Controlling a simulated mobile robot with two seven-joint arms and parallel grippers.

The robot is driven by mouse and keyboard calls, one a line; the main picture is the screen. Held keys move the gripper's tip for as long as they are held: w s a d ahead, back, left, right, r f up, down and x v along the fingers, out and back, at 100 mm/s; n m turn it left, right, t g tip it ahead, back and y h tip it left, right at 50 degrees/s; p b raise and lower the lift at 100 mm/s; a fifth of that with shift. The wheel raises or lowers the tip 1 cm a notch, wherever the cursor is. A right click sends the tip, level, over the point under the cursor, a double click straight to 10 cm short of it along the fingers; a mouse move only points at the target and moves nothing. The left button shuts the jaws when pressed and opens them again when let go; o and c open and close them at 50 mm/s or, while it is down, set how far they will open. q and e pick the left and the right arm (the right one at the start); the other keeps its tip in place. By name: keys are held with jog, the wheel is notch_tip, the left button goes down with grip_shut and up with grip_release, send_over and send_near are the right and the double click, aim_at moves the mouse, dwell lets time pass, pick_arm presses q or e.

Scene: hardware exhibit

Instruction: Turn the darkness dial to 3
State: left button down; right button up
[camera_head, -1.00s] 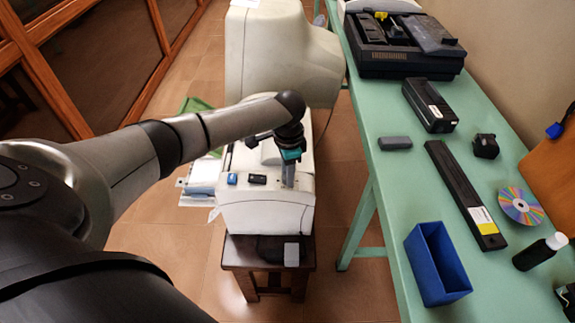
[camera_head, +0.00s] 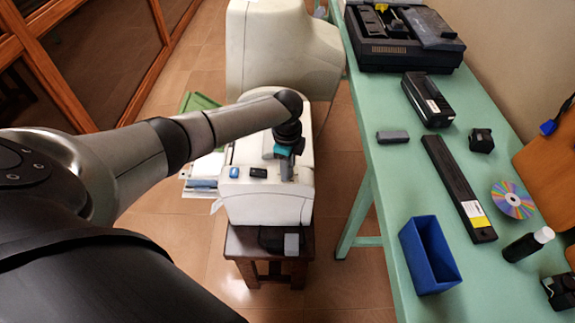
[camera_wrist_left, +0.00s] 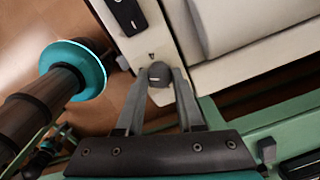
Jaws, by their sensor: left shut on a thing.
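The darkness dial (camera_wrist_left: 159,83) is a small dark round knob with a light mark on its face, on the white panel of the machine (camera_head: 268,204). My left gripper (camera_wrist_left: 160,85) is shut on the dial, one finger on each side of it. In the head view my left gripper (camera_head: 286,172) reaches down to the right side of the machine's front panel, and the dial is hidden there. I cannot read any numbers around the dial. My right gripper is not in view.
A blue switch (camera_head: 234,172) and a black switch (camera_head: 258,173) sit left of my gripper on the panel. The machine stands on a dark wooden stool (camera_head: 245,247). A green table (camera_head: 385,215) with a blue bin (camera_head: 411,247) and several devices stands to the right.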

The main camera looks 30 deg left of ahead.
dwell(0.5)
pick_arm(q)
jog(key=c, duration=0.5)
grip_release()
jog(key=r+p, duration=0.3)
jog(key=r, duration=1.2)
jog(key=shift+s+r, duration=0.1)
jog(key=shift+s, duration=0.1)
